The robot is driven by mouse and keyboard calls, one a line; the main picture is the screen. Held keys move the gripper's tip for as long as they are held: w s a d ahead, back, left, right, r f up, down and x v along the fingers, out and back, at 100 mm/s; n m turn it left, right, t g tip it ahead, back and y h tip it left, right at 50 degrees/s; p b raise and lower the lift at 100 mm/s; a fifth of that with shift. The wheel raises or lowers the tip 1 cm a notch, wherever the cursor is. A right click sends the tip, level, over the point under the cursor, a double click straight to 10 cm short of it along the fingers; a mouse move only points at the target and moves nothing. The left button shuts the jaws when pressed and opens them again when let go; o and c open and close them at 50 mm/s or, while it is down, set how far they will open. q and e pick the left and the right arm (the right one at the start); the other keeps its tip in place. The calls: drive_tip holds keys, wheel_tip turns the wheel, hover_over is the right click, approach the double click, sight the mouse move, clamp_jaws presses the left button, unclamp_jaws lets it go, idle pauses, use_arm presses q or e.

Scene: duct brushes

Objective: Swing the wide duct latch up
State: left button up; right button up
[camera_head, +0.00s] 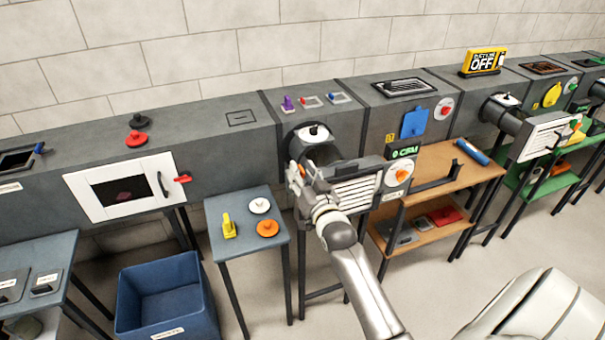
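A small red latch (183,179) sticks out at the right edge of a white access door (118,187) on the long grey duct at left. The door has a dark window and a black handle, and looks closed. I cannot tell for sure that this latch is the wide duct's one. My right gripper (297,174) is to the right of the door, in front of a round duct stub (316,145) and beside a louvred outlet (356,193). It hides part of both. Its fingers are small and blend with the stub, so their opening is unclear. My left gripper is out of view.
A small blue-grey table (248,238) with a yellow piece, a white disc and an orange disc stands below the duct. A blue bin (166,300) is on the floor. A wooden shelf table (437,166) stands at right.

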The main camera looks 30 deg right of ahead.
clamp_jaws()
drive_tip(key=shift+a+r+n+p, duration=0.15)
drive_tip(key=shift+a+n+p, duration=0.15)
drive_tip(key=shift+n, duration=0.2)
drive_tip(key=shift+w+a+n+p, duration=0.15)
drive_tip(key=shift+a+n+p, duration=0.2)
drive_tip(key=shift+n, duration=0.55)
unclamp_jaws()
